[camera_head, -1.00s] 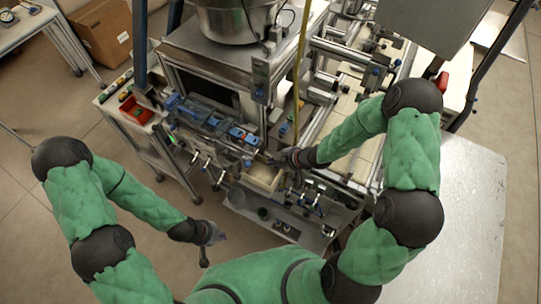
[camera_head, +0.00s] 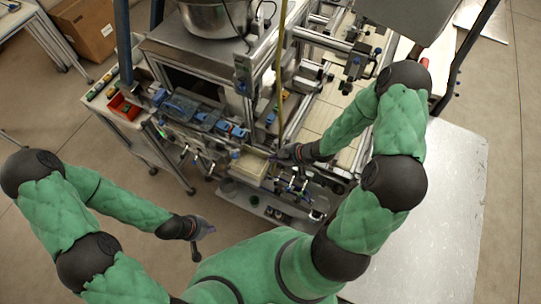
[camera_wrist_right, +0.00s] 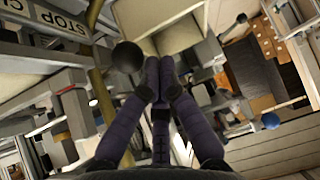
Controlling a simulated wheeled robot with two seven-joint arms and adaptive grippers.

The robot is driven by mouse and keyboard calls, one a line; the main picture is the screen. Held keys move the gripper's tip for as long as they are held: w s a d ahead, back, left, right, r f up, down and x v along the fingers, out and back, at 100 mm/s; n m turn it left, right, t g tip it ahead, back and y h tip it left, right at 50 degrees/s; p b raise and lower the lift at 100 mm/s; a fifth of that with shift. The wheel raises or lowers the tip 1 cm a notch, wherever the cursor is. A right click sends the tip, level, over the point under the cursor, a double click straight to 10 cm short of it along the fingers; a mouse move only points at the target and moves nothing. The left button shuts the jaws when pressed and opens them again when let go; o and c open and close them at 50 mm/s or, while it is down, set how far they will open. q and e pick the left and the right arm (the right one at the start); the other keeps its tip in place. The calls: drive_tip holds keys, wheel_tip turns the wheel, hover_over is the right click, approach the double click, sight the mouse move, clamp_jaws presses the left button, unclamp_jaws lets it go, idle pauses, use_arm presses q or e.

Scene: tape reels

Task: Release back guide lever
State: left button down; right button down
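In the head view, my right gripper (camera_head: 284,153) is at the machine, beside the cream-coloured bin (camera_head: 249,166). The wrist view shows its purple-grey fingers (camera_wrist_right: 159,75) close together, with no object visible between them; how far they are closed is unclear.
A yellow post (camera_head: 280,75) rises close to my right gripper. Blue parts (camera_head: 205,117) line the machine's front left. A red tray (camera_head: 124,107) sits on the side table. Clear floor surrounds my left gripper.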

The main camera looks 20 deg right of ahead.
drive_tip(key=shift+s+d, duration=0.1)
drive_tip(key=shift+d, duration=0.15)
idle(0.5)
drive_tip(key=shift+d, duration=0.1)
drive_tip(key=shift+s+d+r, duration=0.15)
drive_tip(key=shift+r, duration=0.05)
drive_tip(key=v, duration=1.1)
drive_tip(key=shift+s+r, duration=0.1)
